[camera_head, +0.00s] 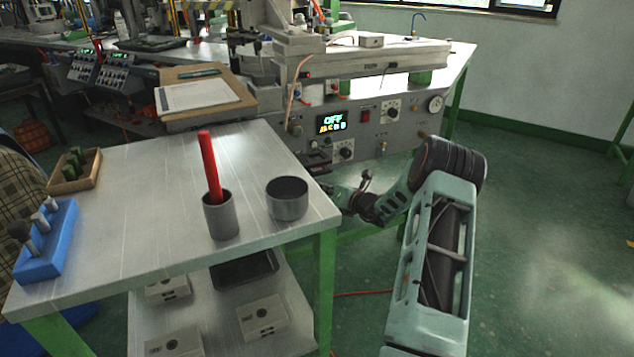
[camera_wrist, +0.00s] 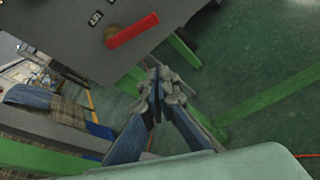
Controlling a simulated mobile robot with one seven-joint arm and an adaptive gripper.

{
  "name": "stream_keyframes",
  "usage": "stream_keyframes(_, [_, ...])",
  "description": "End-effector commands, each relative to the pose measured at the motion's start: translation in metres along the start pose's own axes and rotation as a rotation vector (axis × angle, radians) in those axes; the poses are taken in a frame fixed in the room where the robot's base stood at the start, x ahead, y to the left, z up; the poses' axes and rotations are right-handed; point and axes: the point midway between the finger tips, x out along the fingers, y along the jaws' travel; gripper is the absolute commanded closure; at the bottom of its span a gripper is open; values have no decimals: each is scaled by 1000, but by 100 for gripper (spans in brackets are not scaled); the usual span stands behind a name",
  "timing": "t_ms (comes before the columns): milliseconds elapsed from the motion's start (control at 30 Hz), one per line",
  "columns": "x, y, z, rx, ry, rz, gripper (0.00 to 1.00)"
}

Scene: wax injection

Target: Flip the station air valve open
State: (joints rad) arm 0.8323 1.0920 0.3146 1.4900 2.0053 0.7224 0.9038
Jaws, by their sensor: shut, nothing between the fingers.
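The red valve lever (camera_wrist: 133,30) shows in the wrist view on a grey panel, with a round brass-coloured part (camera_wrist: 110,33) at its left end. I cannot make the lever out in the head view. My gripper (camera_wrist: 158,82) is shut and empty. In the wrist view its fingertips are below the lever in the picture and look apart from it. In the head view my arm reaches in from the right below the station panel (camera_head: 365,150), and the fingertips are not clear behind the table edge. The panel display (camera_head: 332,122) reads OFF.
The table (camera_head: 120,200) holds a grey cup (camera_head: 221,218) with a red stick, a dark bowl (camera_head: 288,202) near its right edge, and a blue rack (camera_head: 45,245). Its green leg (camera_head: 325,290) stands close to my arm. A gauge (camera_head: 436,103) is on the panel. The right floor is clear.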

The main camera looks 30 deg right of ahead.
Motion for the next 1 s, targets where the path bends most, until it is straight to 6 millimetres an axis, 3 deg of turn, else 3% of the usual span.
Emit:
stream_keyframes(100, [-19, 2, 2, 1, 0, -2, 100])
stream_keyframes(300, [-34, 3, 1, 0, -1, 0, 100])
stream_keyframes(867, [-36, 3, 0, -1, -1, 0, 100])
stream_keyframes(1000, [-32, 17, 7, -67, 20, 13, 100])
